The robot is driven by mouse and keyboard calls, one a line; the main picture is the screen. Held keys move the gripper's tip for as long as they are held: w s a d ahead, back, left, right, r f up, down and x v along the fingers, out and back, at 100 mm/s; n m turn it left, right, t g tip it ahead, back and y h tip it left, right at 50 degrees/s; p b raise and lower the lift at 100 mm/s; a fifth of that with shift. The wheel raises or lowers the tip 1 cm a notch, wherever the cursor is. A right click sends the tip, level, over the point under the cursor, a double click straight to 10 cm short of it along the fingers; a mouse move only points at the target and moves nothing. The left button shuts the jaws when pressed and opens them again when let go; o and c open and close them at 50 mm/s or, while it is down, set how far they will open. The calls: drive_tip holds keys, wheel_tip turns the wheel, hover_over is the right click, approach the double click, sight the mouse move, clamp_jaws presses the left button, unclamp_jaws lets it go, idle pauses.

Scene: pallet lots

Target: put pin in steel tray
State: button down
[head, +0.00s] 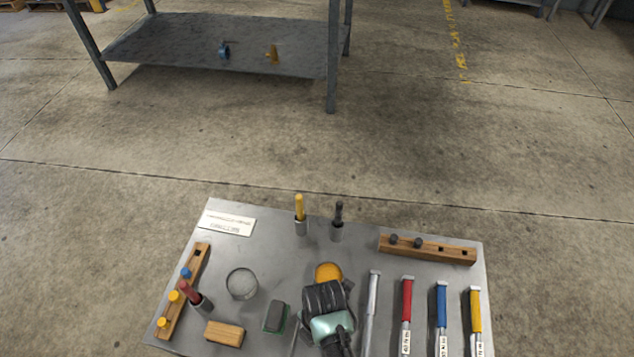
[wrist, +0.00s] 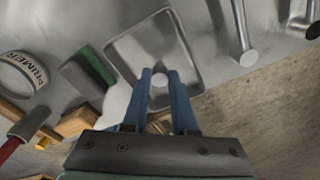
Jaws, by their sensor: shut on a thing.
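My gripper (wrist: 160,76) shows in the wrist view with its two blue fingers closed on a small pale round-ended piece, the pin (wrist: 159,81). The fingertips and pin appear over the inside of the square steel tray (wrist: 136,50). Whether the pin touches the tray floor cannot be told. In the head view my gripper (head: 325,300) is over the front middle of the metal table, and the held pin and most of the tray are hidden under my arm.
The metal table (head: 270,215) holds a wooden block (head: 428,249) with dark pins at right, several coloured-handled tools in front of it, a round tin (head: 241,284), a green-and-dark block (head: 275,317) and a wooden block (head: 225,333). Two upright holders stand at the back edge.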

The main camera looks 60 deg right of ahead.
drive_tip(key=c, duration=0.7)
unclamp_jaws()
wheel_tip(320, 180, up, 12)
drive_tip(key=p, duration=0.3)
drive_tip(key=shift+d, duration=0.4)
drive_tip(key=shift+r, duration=0.1)
